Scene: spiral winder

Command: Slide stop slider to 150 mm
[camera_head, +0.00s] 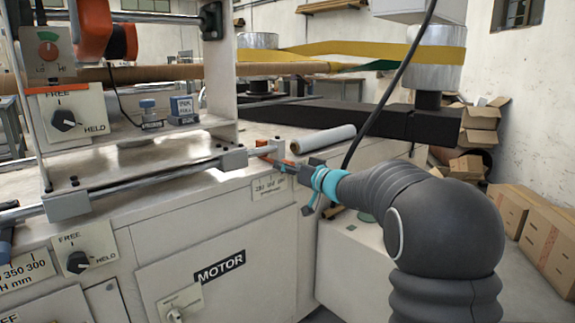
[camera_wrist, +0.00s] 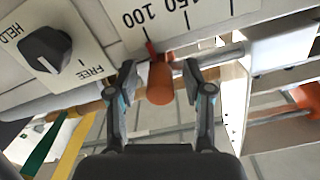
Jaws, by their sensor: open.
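The stop slider (camera_wrist: 160,85) shows in the wrist view as an orange knob with a thin red pointer. The pointer stands beside the 100 end of the printed scale (camera_wrist: 190,22), short of the 150 figure. The slider sits by a metal rod (camera_wrist: 222,54). My gripper (camera_wrist: 160,80) is open, with one finger on each side of the orange knob; I cannot tell whether either touches it. In the head view my gripper (camera_head: 290,170) reaches the rod's right end, over the scale plate (camera_head: 269,186), and partly hides the slider.
A FREE/HELD dial (camera_wrist: 46,48) is close to my left finger in the wrist view. A rod bracket (camera_head: 234,158) lies left of my gripper in the head view. A pale roll (camera_head: 323,138) lies on the bench behind. Cardboard boxes (camera_head: 535,215) stand at right.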

